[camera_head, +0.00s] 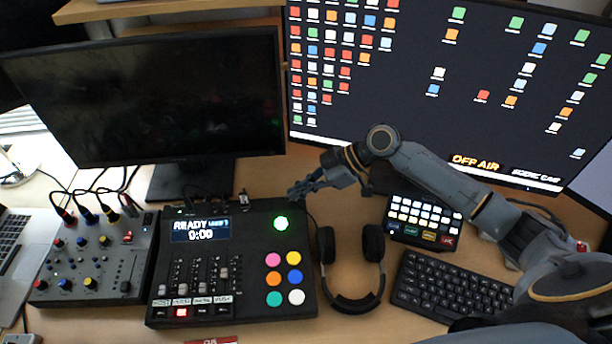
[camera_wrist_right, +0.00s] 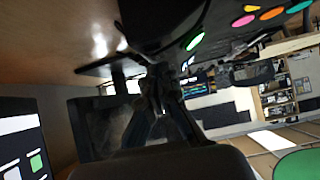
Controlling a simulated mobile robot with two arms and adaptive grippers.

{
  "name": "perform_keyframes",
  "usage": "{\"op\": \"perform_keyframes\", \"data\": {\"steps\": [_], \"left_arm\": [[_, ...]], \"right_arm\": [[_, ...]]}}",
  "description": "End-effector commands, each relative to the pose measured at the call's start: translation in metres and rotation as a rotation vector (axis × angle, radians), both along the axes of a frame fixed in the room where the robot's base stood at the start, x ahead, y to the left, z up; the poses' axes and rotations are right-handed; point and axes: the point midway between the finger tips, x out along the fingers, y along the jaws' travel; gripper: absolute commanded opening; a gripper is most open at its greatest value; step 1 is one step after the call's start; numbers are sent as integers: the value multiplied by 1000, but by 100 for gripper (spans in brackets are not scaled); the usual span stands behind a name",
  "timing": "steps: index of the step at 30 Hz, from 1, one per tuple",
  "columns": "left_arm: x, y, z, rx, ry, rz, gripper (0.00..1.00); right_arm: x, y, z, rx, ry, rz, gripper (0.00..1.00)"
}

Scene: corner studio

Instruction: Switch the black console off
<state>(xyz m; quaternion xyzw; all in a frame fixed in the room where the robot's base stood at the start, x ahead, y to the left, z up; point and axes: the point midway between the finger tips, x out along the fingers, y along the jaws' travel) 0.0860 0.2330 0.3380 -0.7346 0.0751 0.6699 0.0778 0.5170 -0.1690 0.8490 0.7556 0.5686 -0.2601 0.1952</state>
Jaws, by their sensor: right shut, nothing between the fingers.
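The black console (camera_head: 250,262) lies on the desk with its screen lit, reading "READY" and "0:00". A round button on it glows green (camera_head: 281,223), and colored pads sit below that. Small parts show along its back edge, too small to make out. My right gripper (camera_head: 297,193) is shut and empty, just beyond the console's back right corner; I cannot tell whether it touches. In the right wrist view the fingers (camera_wrist_right: 156,88) are together, and the console's dark edge (camera_wrist_right: 165,22) and green button (camera_wrist_right: 194,41) show above them. My left gripper is out of view.
Headphones (camera_head: 352,303) lie right of the console. Beyond them are a lit button panel (camera_head: 424,222) and a keyboard (camera_head: 452,287). A small mixer (camera_head: 97,257) with cables stands left. A dark monitor (camera_head: 150,100) and a lit monitor (camera_head: 420,75) stand behind.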

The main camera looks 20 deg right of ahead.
Motion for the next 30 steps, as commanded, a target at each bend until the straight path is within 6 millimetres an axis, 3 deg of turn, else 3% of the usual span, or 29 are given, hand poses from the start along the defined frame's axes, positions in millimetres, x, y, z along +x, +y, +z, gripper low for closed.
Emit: {"op": "perform_keyframes", "data": {"steps": [13,17,30], "left_arm": [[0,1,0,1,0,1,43],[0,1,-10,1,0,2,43],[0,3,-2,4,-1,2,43]], "right_arm": [[0,0,-7,-1,0,0,0],[1,5,-16,-6,1,2,0],[1,9,-11,-13,6,3,0]]}}
